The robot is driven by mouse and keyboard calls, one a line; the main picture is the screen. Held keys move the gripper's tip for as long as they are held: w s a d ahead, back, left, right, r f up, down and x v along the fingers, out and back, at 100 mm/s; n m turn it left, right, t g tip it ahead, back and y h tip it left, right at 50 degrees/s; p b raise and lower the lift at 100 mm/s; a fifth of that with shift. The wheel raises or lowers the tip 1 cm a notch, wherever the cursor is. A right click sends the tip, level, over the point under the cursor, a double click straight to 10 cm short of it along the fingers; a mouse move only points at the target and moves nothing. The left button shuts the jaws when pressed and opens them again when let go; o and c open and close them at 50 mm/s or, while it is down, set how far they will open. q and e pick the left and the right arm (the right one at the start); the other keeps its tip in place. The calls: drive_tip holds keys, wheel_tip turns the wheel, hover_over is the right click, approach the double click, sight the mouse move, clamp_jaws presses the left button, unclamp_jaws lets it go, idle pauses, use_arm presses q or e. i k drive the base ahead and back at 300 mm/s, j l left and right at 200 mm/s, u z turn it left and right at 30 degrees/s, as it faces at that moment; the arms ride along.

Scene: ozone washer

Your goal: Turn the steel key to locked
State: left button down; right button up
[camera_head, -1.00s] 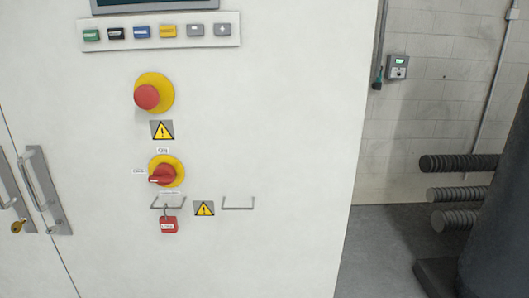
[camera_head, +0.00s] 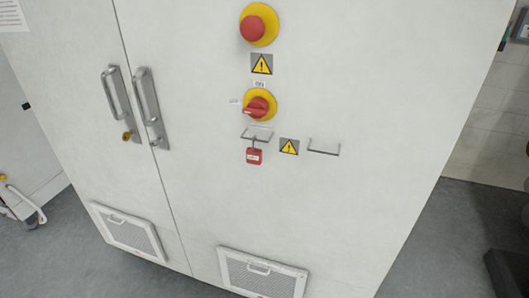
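A key (camera_head: 128,136) with a yellow-brown head sits in the lower end of the left door handle plate on the white cabinet (camera_head: 340,215). It is small, and I cannot read its lock position. The left door handle (camera_head: 115,92) and the right door handle (camera_head: 148,95) stand side by side at the door seam. A small round lock or keyhole (camera_head: 155,143) shows at the foot of the right handle plate. Neither of my grippers shows in the head view.
Right of the handles are a red emergency button (camera_head: 253,28), a red rotary switch (camera_head: 257,107) and a red padlock (camera_head: 254,156) hanging from a wire bracket. Vent grilles (camera_head: 130,232) are low on the doors. Grey floor (camera_head: 60,262) is clear at lower left.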

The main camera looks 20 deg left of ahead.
sight(155, 142)
drive_tip(key=u, duration=1.45)
